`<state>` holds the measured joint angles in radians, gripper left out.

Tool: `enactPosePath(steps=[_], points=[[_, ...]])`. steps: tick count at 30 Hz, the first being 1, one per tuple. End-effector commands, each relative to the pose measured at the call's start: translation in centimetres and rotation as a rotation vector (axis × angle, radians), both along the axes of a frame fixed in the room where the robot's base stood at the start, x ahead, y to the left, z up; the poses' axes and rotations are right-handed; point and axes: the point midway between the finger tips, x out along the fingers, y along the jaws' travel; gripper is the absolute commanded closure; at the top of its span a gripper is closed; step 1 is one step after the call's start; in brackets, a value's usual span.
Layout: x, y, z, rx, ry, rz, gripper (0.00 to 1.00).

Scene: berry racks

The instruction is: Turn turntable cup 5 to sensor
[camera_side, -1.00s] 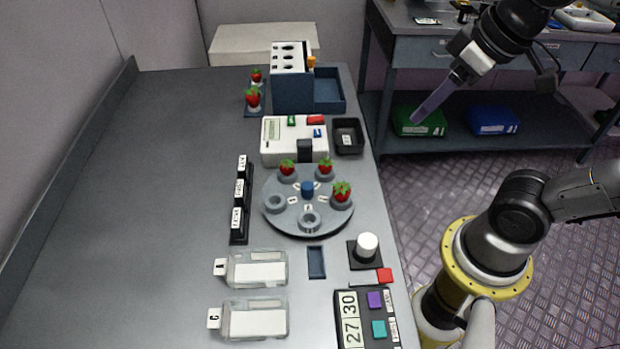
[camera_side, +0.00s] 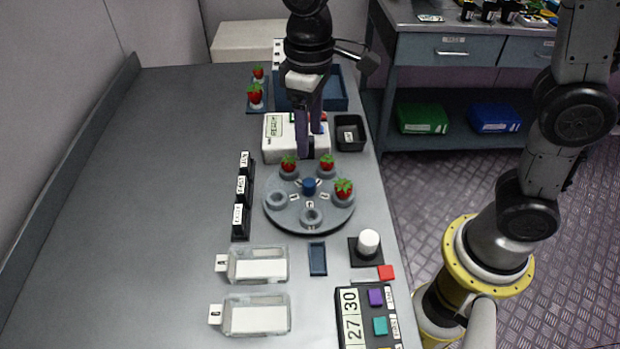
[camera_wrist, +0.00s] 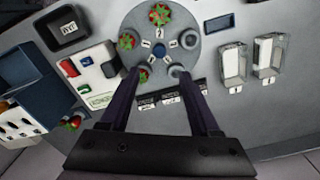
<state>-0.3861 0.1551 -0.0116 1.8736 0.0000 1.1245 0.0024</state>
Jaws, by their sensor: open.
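The round grey turntable (camera_side: 308,218) has a blue centre knob (camera_side: 309,186) and numbered cups around its rim. Strawberries sit in the back-left cup (camera_side: 289,164), the back-right cup (camera_side: 327,163) and the right cup (camera_side: 344,189). The cup numbers are too small to read surely. A white box (camera_side: 276,150) with a small display stands behind the turntable; my fingers hide part of it. My gripper (camera_side: 308,142) is open, pointing down above the turntable's back edge.
A black bin (camera_side: 349,134) stands right of the white box. A dark labelled rack (camera_side: 241,205) lies left of the turntable. Two clear trays (camera_side: 256,266) and a white button (camera_side: 368,241) are in front. The table's left side is clear.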

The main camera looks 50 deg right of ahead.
Motion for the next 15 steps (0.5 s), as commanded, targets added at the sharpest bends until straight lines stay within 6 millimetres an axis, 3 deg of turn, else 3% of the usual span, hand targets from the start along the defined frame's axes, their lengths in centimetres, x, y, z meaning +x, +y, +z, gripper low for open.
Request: enactPosePath(steps=[15], points=[[-0.1,-0.1,-9.7,-0.002,0.005,-0.002,0.37]])
